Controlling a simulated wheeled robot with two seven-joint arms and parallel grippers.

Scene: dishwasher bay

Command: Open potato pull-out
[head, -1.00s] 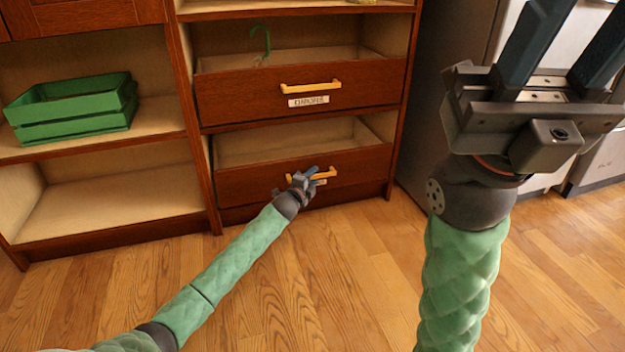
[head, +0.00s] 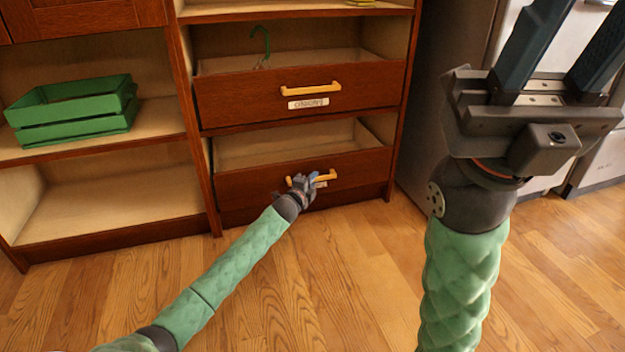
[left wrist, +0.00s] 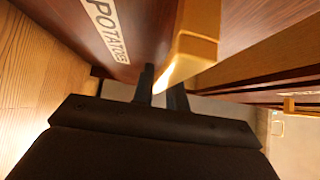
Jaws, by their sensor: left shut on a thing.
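The potato pull-out (head: 360,170) is the lower wooden drawer in the head view. In the left wrist view the handle (left wrist: 197,40) runs between the fingers of the left gripper (left wrist: 162,88). The arm hides the drawer's label in the head view. My right gripper (head: 545,60) is raised at the right, fingers wide apart, empty.
Above is another drawer (head: 250,97) with a yellow handle and a label, holding a green hook-shaped thing (head: 262,42). A green crate (head: 75,112) sits on the left shelf. A pale appliance (head: 598,160) stands at right. The wood floor (head: 350,270) before the cabinet is clear.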

